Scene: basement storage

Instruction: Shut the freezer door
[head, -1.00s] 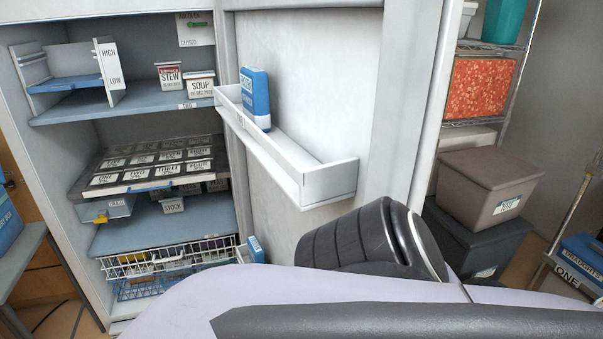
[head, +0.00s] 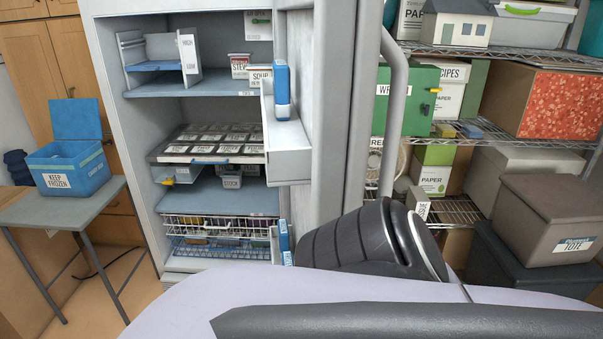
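The freezer (head: 105,110) stands upright at the centre left with its inside exposed. Its shelves hold stew and soup tubs, a rack of labelled trays and a wire basket. The freezer door (head: 331,110) stands open on the right, seen nearly edge-on. Its door bin (head: 288,150) holds a blue and white pack (head: 282,88). A long grey handle (head: 394,110) shows on the door's outer side. A dark part of my arm covers the door's lower part; whether it touches the door, I cannot tell. Neither gripper is in view.
A small table (head: 60,207) with an open blue "keep frozen" box (head: 68,172) stands left of the freezer. Wire shelving (head: 500,135) with boxes is behind the door at right. Stacked totes (head: 550,215) stand at the lower right. Some floor shows at lower left.

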